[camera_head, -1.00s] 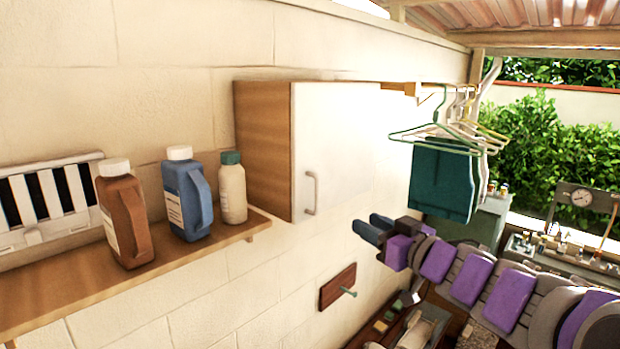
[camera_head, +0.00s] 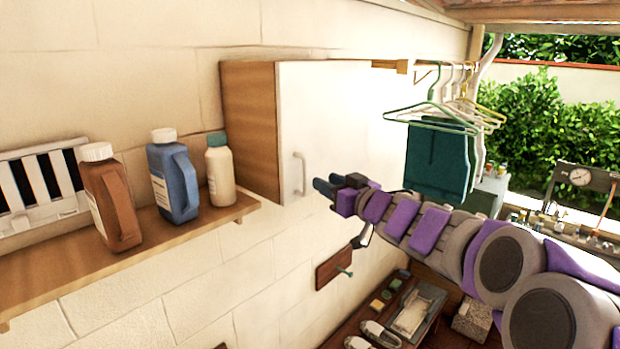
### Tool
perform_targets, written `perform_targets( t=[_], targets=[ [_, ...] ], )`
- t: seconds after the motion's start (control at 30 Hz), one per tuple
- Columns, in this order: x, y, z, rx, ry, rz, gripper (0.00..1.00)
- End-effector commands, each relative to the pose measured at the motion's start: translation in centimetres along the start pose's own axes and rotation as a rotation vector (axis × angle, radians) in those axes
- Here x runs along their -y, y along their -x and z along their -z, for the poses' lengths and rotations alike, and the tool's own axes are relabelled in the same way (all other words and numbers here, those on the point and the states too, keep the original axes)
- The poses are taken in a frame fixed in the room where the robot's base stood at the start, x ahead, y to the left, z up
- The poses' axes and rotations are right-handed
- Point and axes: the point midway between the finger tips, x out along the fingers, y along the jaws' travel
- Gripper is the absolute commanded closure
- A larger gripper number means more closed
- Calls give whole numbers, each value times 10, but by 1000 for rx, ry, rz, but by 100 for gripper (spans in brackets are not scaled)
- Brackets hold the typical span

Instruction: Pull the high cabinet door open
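The high cabinet (camera_head: 248,135) hangs on the wall with wooden sides and a white door (camera_head: 345,115). The door looks shut. Its pale vertical bar handle (camera_head: 299,173) is near the door's lower left edge. My gripper (camera_head: 322,186) is just right of the handle in the picture, at about the height of the handle's lower end. Its dark fingers point left toward the handle and appear apart from it. The two fingers overlap from this angle, so the gap between them is hard to judge.
A wall shelf (camera_head: 130,245) on the left holds a brown bottle (camera_head: 112,205), a blue jug (camera_head: 173,180) and a white bottle (camera_head: 219,172). A teal cloth (camera_head: 436,160) hangs from hangers on a rail at right. A wooden wall hook (camera_head: 333,269) is below the cabinet.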

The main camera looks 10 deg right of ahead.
Motion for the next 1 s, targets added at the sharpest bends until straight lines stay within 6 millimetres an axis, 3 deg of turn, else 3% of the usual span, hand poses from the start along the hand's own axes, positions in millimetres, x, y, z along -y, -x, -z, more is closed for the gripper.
perform_targets(
  t=[0.2,0.4,0.73,1.0],
  targets=[
    [20,-43,1,6,12,5,62],
    [31,-62,2,8,17,9,62],
    [14,-58,0,5,9,5,62],
    [14,-56,1,4,9,3,88]
  ],
)
